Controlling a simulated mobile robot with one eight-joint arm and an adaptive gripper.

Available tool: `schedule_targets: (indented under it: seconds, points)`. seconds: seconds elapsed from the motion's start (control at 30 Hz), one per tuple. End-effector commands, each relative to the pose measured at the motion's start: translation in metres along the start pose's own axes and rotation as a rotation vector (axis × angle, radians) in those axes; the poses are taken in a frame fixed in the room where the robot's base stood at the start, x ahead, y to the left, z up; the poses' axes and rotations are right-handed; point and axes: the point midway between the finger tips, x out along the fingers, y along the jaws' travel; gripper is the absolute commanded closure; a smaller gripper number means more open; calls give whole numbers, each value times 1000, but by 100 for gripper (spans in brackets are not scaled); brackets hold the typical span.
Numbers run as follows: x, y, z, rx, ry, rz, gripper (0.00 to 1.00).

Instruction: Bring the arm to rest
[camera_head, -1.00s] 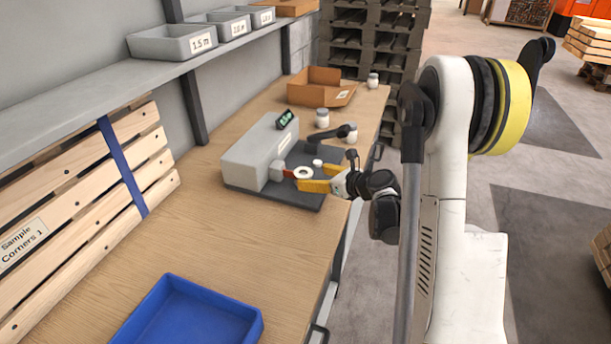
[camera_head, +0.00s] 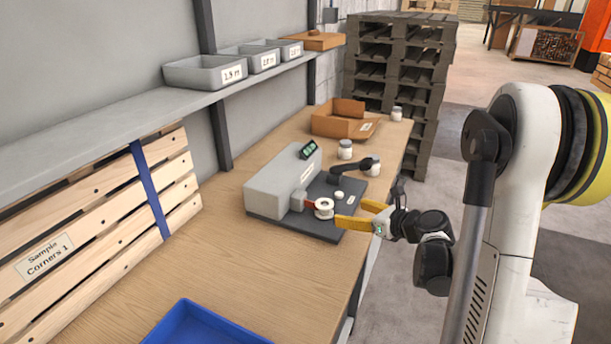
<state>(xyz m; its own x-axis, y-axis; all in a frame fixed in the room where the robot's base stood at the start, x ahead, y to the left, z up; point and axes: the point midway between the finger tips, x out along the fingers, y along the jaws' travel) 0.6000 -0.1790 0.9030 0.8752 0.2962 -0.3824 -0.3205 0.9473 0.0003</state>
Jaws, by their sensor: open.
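My gripper (camera_head: 350,214) has yellow fingers and is spread open with nothing between them. It is at the right edge of the bench device, just right of a white ring-shaped part (camera_head: 324,208) and apart from it. The device (camera_head: 284,181) is a grey box with a small green display, on a dark base plate (camera_head: 325,229). The ring sits at the end of a short red piece in front of the box. My arm reaches in from the right, outside the bench edge.
The wooden bench (camera_head: 240,262) holds a blue tray (camera_head: 190,332) in front, an orange-brown box (camera_head: 342,121) at the back and white jars (camera_head: 345,149). A shelf (camera_head: 130,112) with grey bins runs along the left wall. Stacked pallets (camera_head: 395,75) stand behind. Floor right of the bench is open.

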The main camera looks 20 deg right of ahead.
Motion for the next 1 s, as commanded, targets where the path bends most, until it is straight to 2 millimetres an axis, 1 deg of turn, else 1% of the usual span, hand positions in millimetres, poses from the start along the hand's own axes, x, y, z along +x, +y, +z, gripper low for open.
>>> schedule_targets:
  seconds: [0.1, 0.17, 0.27, 0.37, 0.4, 0.47, 0.5, 0.57, 0.6, 0.67, 0.7, 0.83, 0.9, 1.0]
  points:
    - [0, 2, 1, -9, 3, 2, 24]
    - [0, 7, 4, -46, 14, 7, 24]
    - [-2, 28, 15, -199, 62, 29, 24]
    - [-10, 64, 30, -469, 136, 75, 24]
    - [-15, 80, 34, -599, 169, 100, 24]
    - [-25, 104, 40, -801, 213, 144, 24]
    - [-33, 119, 43, -936, 241, 175, 24]
    - [-47, 141, 45, -1139, 277, 226, 24]
    - [-57, 155, 46, -1275, 297, 262, 24]
    - [-73, 175, 46, -1481, 323, 321, 24]
    - [-84, 187, 44, -1617, 338, 362, 24]
    - [-123, 218, 36, -2056, 369, 507, 24]
    - [-143, 230, 29, -2268, 377, 584, 24]
    - [-165, 240, 21, -2519, 380, 682, 24]
